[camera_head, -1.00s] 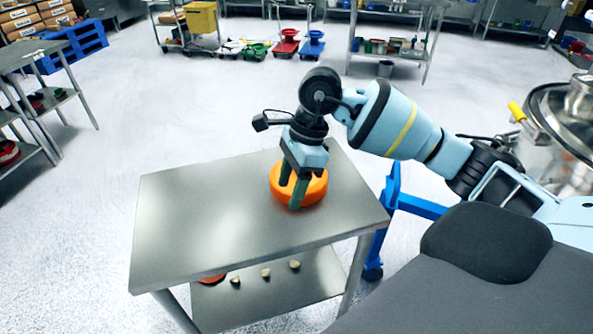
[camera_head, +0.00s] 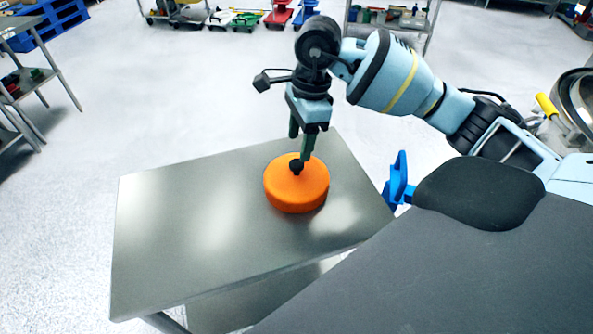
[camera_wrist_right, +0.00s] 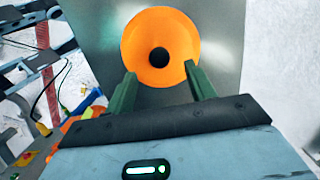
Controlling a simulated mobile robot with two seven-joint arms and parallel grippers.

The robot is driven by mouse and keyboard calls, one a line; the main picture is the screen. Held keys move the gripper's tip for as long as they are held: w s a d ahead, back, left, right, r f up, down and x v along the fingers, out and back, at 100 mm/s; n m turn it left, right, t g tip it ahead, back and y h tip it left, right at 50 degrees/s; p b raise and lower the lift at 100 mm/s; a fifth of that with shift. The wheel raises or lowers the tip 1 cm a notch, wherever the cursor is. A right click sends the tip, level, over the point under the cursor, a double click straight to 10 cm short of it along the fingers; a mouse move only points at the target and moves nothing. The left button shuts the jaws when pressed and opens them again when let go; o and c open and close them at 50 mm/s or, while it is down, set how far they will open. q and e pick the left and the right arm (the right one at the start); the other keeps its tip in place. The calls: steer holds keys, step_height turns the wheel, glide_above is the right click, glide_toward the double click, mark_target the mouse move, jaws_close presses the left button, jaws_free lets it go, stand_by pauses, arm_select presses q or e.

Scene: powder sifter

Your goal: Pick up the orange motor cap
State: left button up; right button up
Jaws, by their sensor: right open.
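The orange motor cap (camera_head: 297,190) is a round disc with a small black knob (camera_head: 296,166) on top. It lies flat on the metal table, right of the table's middle. My right gripper (camera_head: 301,148) is open and empty, at the cap's far side in the head view, with its green fingers pointing down. In the right wrist view the cap (camera_wrist_right: 160,28) is ahead of the two spread fingers (camera_wrist_right: 158,80), and its black knob (camera_wrist_right: 159,57) lies between their lines. I cannot tell whether the fingertips touch the cap. My left gripper is not in view.
The metal table (camera_head: 190,220) is bare apart from the cap, with free room to its left. A lower shelf (camera_head: 240,305) shows below. A blue frame part (camera_head: 398,180) stands beside the table's right edge. Other work tables and carts stand far off.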

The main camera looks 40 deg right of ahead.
mark_target(297, 162)
steer(key=shift+f, duration=0.6)
steer(key=shift+a+f, duration=0.1)
steer(key=shift+f, duration=0.3)
step_height(297, 162, down, 3)
steer(key=shift+a+f+p, duration=0.15)
steer(key=shift+f+p, duration=0.05)
steer(key=shift+p, duration=0.1)
steer(key=shift+f, duration=0.45)
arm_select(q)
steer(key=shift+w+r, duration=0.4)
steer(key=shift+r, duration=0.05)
arm_select(e)
jaws_close()
